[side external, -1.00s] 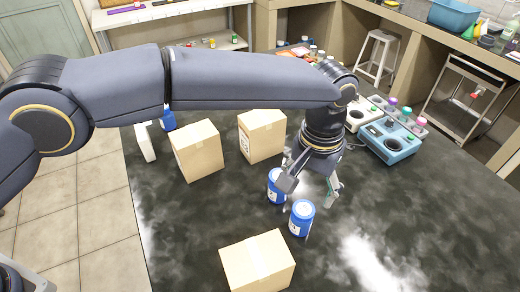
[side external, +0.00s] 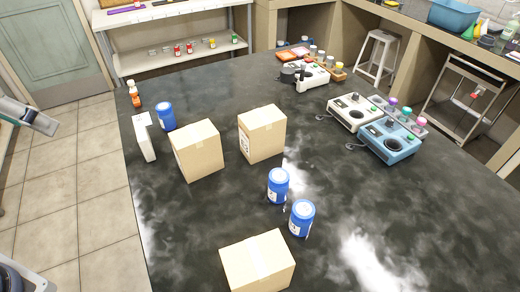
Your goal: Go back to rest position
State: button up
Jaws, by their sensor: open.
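My gripper (side external: 38,120) shows only in part at the left edge of the side external view, off the bench and above the tiled floor. It is open and I see nothing held in it; most of it and of my arm is out of frame. Two blue jars with white lids stand upright on the dark bench, one at the middle (side external: 278,186) and one just in front and to the right (side external: 301,219). My gripper is far from both and touches neither.
Cardboard boxes stand on the bench (side external: 258,262), (side external: 198,151), (side external: 262,133). A third blue jar (side external: 165,117), a white container (side external: 144,137) and an orange bottle (side external: 134,94) are at the left. White (side external: 353,112) and blue (side external: 392,141) devices stand at the right.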

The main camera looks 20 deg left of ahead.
jog(key=s, duration=0.1)
jog(key=s+a+f, duration=0.2)
jog(key=shift+s+f, duration=0.15)
jog(key=shift+s, duration=0.05)
jog(key=shift+o, duration=0.5)
dwell(0.5)
jog(key=shift+w+t, duration=0.1)
jog(key=shift+t, duration=0.2)
